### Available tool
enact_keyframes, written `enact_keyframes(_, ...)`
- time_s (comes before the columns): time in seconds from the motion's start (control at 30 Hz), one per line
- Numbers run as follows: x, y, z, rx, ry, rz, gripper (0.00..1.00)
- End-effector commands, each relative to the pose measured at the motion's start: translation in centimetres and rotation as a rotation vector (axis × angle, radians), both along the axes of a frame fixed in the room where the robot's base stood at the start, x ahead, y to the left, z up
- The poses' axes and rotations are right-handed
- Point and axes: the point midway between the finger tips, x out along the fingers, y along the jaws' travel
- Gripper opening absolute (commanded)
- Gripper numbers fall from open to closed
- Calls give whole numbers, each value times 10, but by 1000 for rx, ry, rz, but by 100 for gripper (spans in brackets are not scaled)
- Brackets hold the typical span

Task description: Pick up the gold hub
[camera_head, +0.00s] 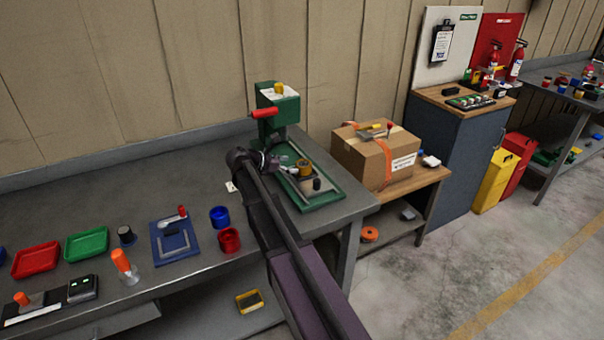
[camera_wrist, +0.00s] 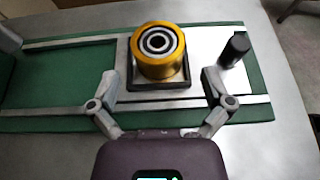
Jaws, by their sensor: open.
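The gold hub (camera_wrist: 158,66) is a short gold cylinder with a dark and silver bore. It sits upright on a dark square seat (camera_wrist: 160,84) in the wrist view. In the head view the hub (camera_head: 304,168) is on the green-edged fixture at the bench's right end. My gripper (camera_wrist: 160,84) is open and empty, its fingers apart on either side of the seat's near edge. The hub lies just beyond the fingertips, toward the top of the picture. In the head view my gripper (camera_head: 281,164) is close to the hub's left side, partly hidden by my arm.
A dark upright peg (camera_wrist: 236,48) stands right of the hub, near my right finger. The green press (camera_head: 277,110) with a red handle rises behind the fixture (camera_head: 325,198). A cardboard box (camera_head: 375,160) stands to the right. Cups and trays occupy the bench further left.

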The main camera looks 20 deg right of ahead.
Motion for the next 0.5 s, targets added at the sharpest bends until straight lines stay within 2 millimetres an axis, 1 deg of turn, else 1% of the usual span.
enact_keyframes(0.33,0,-1,0,0,0,0,100)
enact_keyframes(0.5,1,-10,-3,0,-1,0,100)
